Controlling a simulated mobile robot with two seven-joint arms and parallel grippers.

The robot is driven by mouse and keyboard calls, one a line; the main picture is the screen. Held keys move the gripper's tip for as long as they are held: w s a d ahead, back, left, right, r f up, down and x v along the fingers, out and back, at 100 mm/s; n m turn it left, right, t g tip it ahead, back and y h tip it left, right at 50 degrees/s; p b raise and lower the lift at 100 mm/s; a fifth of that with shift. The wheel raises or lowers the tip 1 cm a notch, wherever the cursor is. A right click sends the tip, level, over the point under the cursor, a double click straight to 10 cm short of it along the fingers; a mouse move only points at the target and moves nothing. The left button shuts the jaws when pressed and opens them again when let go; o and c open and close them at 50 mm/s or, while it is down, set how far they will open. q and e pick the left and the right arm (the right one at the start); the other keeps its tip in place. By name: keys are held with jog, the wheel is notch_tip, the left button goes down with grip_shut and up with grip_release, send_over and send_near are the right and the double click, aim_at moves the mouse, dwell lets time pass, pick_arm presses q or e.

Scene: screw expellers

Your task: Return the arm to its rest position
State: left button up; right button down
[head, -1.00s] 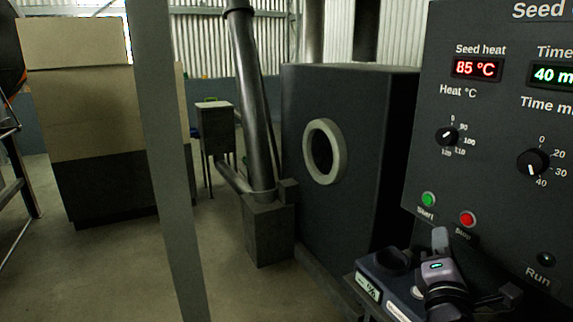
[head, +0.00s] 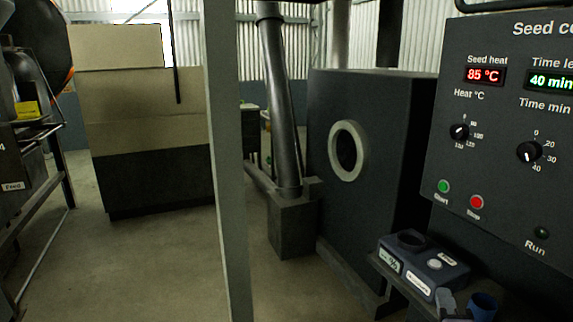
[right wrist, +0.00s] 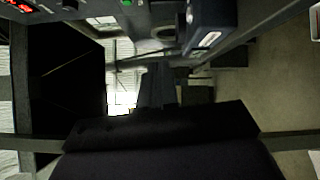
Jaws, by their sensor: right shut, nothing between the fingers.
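My right gripper (head: 448,302) shows only in part at the bottom edge of the head view. It is shut and empty, just in front of a small dark meter (head: 425,265) and left of a blue cup (head: 483,306). Most of the right arm is out of the frame. In the right wrist view a dark body fills the lower part, and the panel is at the top left. My left gripper is not in view.
The dark control panel (head: 500,130) stands close on the right, reading 85 °C and 40 min. A dark cabinet with a round port (head: 348,150) stands behind the meter. A grey post (head: 226,180) rises left of centre. The floor (head: 160,270) is open at the left.

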jog(key=s+a+f+m+g+y, duration=0.3)
jog(key=s+f+m, duration=0.4)
jog(key=s+f, duration=0.3)
jog(key=s+a+f+m+g+y+p, duration=0.1)
jog(key=s+a+f+m+g+y, duration=0.3)
jog(key=s+f, duration=0.7)
jog(key=a+m, duration=0.2)
jog(key=m, duration=0.1)
jog(key=shift+s+f+p, duration=0.2)
jog(key=shift+s+p, duration=0.1)
